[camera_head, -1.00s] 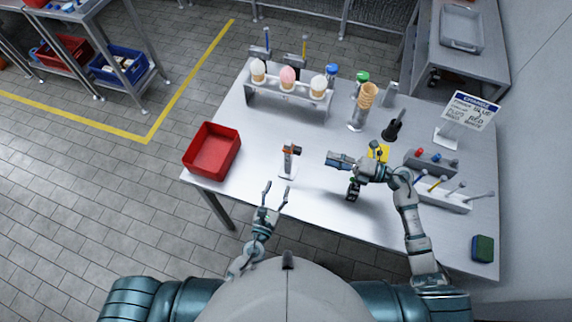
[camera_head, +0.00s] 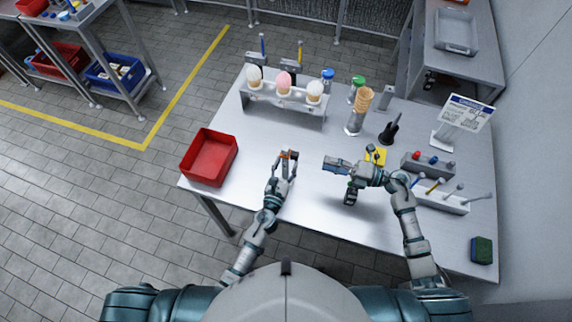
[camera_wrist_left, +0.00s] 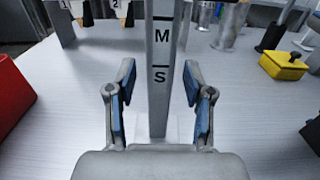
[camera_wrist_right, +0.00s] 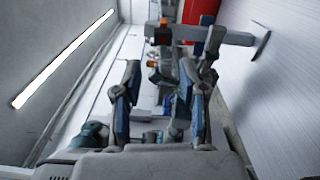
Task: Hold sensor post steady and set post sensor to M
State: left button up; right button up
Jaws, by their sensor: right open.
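The sensor post (camera_wrist_left: 161,60) is a grey upright bar with black M and S marks, seen in the left wrist view. The orange and dark sensor (camera_head: 290,154) is at its top in the head view. My left gripper (camera_head: 286,165) is at the post. Its open fingers (camera_wrist_left: 161,95) stand on either side of the bar with gaps. My right gripper (camera_head: 344,180) is open and empty, to the right of the post. In the right wrist view the post (camera_wrist_right: 232,38) lies sideways beyond the right fingers (camera_wrist_right: 160,90). The left gripper hides the lower post in the head view.
A red bin (camera_head: 209,157) stands at the table's left. A rack with ice-cream cones (camera_head: 285,100) is behind. A stack of cones (camera_head: 361,102), a yellow block (camera_head: 376,154), a tool holder (camera_head: 440,200) and a sign (camera_head: 466,112) are on the right.

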pick_arm(q)
grip_shut()
pick_arm(e)
jog(key=shift+o, duration=0.4)
jog(key=n+g+h, duration=0.4)
jog(key=n+h, duration=0.9)
jog(key=n, duration=0.3)
send_near(297, 154)
jog(key=x, duration=0.9)
jog(key=shift+w, duration=0.1)
